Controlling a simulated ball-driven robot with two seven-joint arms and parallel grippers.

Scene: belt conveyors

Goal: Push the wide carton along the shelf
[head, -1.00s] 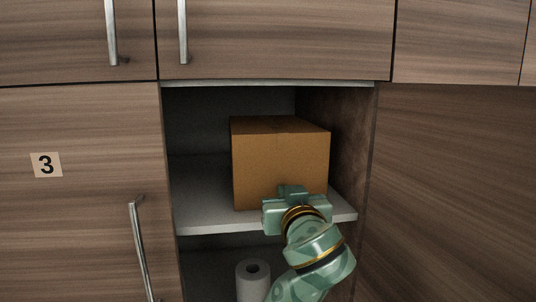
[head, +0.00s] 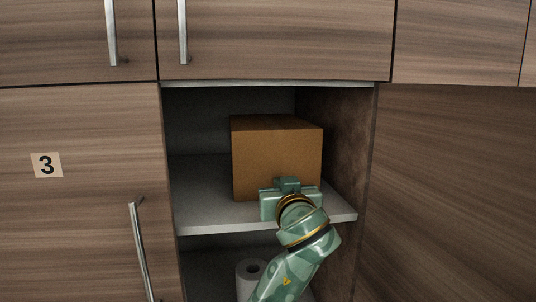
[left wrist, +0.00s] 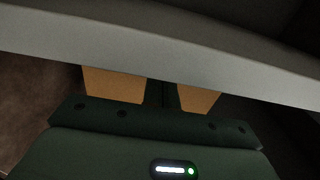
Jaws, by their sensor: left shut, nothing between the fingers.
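The wide carton (head: 277,160) is a brown box standing upright on the grey shelf (head: 200,205) inside the open cabinet. My left gripper (head: 288,183) is shut and empty, at the lower right part of the carton's front face. It appears to touch that face, though its fingertips are largely hidden in the head view. In the left wrist view the shut dark fingers (left wrist: 162,95) have orange-brown carton patches (left wrist: 113,86) on both sides, and the shelf's pale edge (left wrist: 150,47) crosses above them. My right gripper is not in view.
The cabinet's side wall (head: 345,140) stands close to the carton's right. Free shelf room lies to the carton's left. A white paper roll (head: 250,272) stands on the level below, partly behind my arm. A closed door with a handle (head: 142,250) is at left.

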